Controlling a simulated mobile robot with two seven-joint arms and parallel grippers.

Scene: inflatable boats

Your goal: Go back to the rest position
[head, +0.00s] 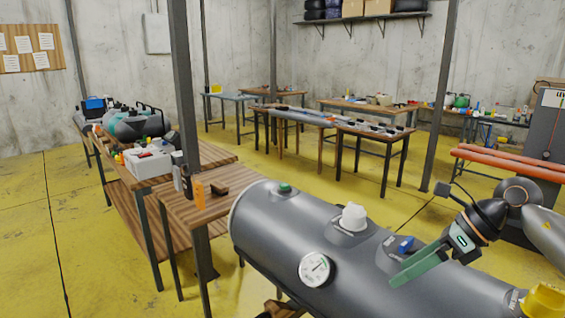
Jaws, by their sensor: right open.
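My right gripper (412,266) reaches in from the right, with its long green fingers over the top of the grey inflatable boat tube (275,235). It is open, and I see nothing held between its fingers. I cannot tell whether the fingers touch the tube. A white valve cap (352,217), a round pressure gauge (314,268), a green valve (285,187) and a small blue part (405,244) sit on the tube. A yellow part (545,301) shows at the lower right. My left gripper is out of view.
A wooden table (178,208) with bottles and an orange item stands left of the tube. Dark posts (185,85) rise around the room. More workbenches (375,137) stand behind. An orange-topped bench (510,162) is at right. The yellow floor (50,230) is clear at left.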

